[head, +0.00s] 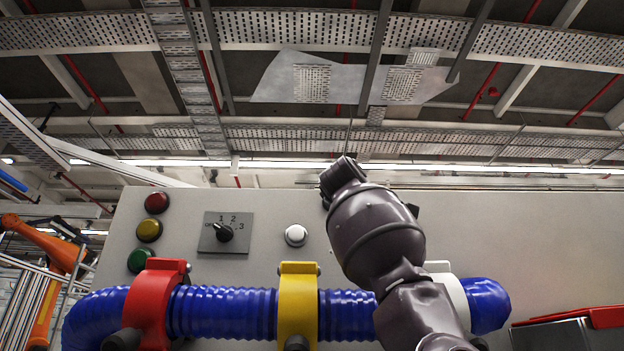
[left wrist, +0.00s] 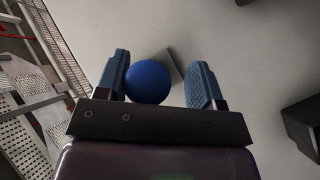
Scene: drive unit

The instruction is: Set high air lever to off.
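A round blue knob (left wrist: 148,82), which looks like a lever's end, shows in the left wrist view in front of a pale panel. A small grey plate (left wrist: 176,64) is partly visible behind it. My left gripper (left wrist: 160,76) is open, with the knob between its two fingers. The knob is close to the left finger, with a clear gap to the right finger. I cannot tell whether it touches. In the head view, a dark arm of mine reaches up to the panel's top edge; its fingers and the blue knob are hidden there. My right gripper is not in view.
The grey panel (head: 265,205) carries red (head: 157,202), yellow and green lights, a rotary switch (head: 224,232) and a white button (head: 296,235). A blue hose (head: 225,312) in red and yellow clamps runs below. A red-edged box (head: 566,325) is at right.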

